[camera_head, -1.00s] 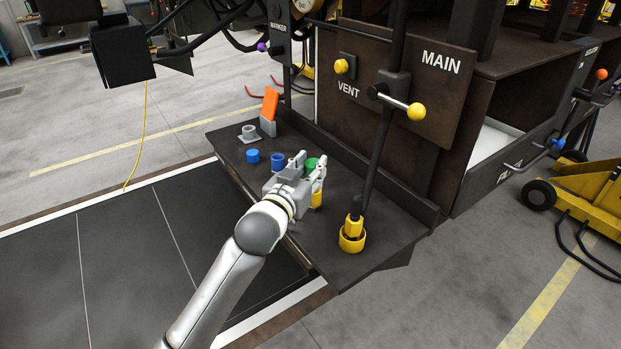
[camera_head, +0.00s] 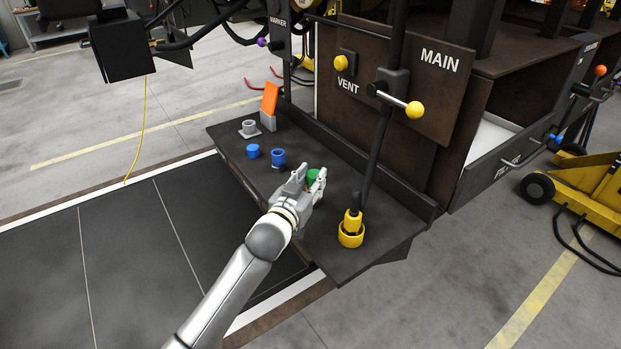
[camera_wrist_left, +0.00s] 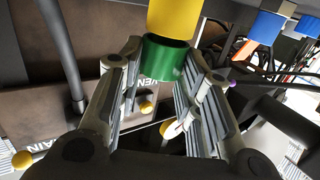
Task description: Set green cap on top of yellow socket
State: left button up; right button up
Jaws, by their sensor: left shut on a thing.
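The green cap (camera_head: 312,176) sits between the fingers of my left gripper (camera_head: 308,180), above the dark shelf. In the left wrist view the green cap (camera_wrist_left: 166,62) is between the fingertips (camera_wrist_left: 166,72), with the gripper shut on it. The yellow socket (camera_wrist_left: 174,14) lines up with the cap's open end in that view, which looks upside down. The two overlap in the picture; I cannot tell whether the cap touches the socket or fits around it. In the head view the socket is hidden behind my gripper. My right gripper is not in view.
A blue cap (camera_head: 252,151) and a blue socket (camera_head: 278,157) stand on the shelf (camera_head: 310,240), with a grey socket (camera_head: 248,128) and an orange marker (camera_head: 269,98) behind. A tall lever rises from a yellow ring (camera_head: 350,235) at the right.

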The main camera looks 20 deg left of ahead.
pick_arm(q)
jog(key=shift+f, duration=0.3)
jog(key=o, duration=0.8)
jog(key=shift+r, duration=0.3)
jog(key=shift+r+p, duration=0.4)
jog(key=shift+r, duration=0.15)
jog(key=s+a+b, duration=0.1)
jog(key=s+b, duration=0.2)
jog(key=s, duration=0.9)
jog(key=shift+a, duration=0.1)
